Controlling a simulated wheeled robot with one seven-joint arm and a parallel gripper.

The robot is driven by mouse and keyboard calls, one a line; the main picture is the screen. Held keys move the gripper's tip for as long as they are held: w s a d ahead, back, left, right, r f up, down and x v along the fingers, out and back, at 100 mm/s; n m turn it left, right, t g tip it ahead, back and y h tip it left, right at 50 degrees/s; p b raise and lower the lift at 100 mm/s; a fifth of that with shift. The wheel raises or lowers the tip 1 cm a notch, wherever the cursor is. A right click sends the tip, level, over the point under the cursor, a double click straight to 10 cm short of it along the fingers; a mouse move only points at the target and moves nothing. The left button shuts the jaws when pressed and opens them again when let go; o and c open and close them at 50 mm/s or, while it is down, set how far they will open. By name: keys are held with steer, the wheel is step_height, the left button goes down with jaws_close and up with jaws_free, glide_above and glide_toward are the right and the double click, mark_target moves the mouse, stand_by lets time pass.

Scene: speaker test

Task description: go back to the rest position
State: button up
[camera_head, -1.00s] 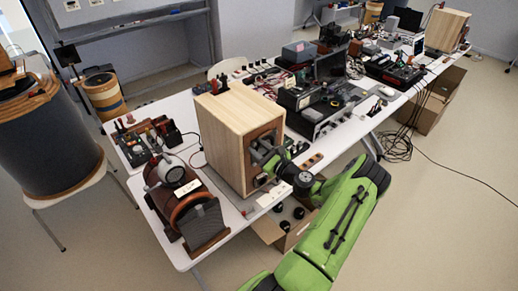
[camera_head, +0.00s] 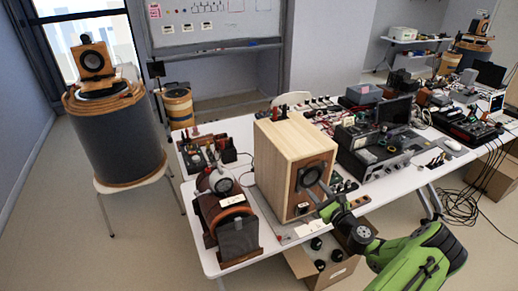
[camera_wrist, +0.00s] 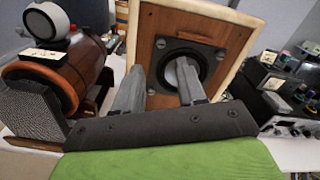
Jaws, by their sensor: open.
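My gripper (camera_head: 318,194) is in front of the driver side of a wooden box speaker (camera_head: 284,140) on the white table. In the wrist view my gripper (camera_wrist: 158,82) has its two grey fingers spread apart with nothing between them. The speaker (camera_wrist: 158,50) fills the middle of that view, with its round dark driver behind the right finger. I cannot tell whether a fingertip touches the speaker. My green arm reaches in from the lower right of the head view.
A brown barrel-shaped device (camera_head: 222,205) stands left of the speaker. The white table (camera_head: 218,262) carries several electronics, including a silver-fronted unit (camera_head: 372,165). A cardboard box (camera_head: 335,268) sits below. A large grey drum (camera_head: 120,140) stands at the left. Cables lie right; floor shows lower left.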

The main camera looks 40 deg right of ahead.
steer(key=w+a+r+n+g+y, duration=0.2)
steer(key=a+r+n+g+y, duration=0.1)
steer(key=a+n, duration=0.5)
steer(key=w+a+r+n+g+y, duration=0.25)
steer(key=a+n, duration=0.25)
steer(key=a, duration=0.5)
steer(key=w+a+r+n+g+y, duration=0.1)
steer(key=a+r+n+g+y, duration=0.2)
steer(key=a+n, duration=0.45)
steer(key=s+a+r+n+g+h, duration=0.35)
steer(key=s+a+r+n, duration=0.35)
steer(key=a, duration=0.3)
steer(key=s+a+r+n+h, duration=0.1)
steer(key=s+a+r+n, duration=0.2)
steer(key=s, duration=1.4)
steer(key=n, duration=0.3)
steer(key=shift+r+h, duration=0.2)
steer(key=shift+h, duration=0.1)
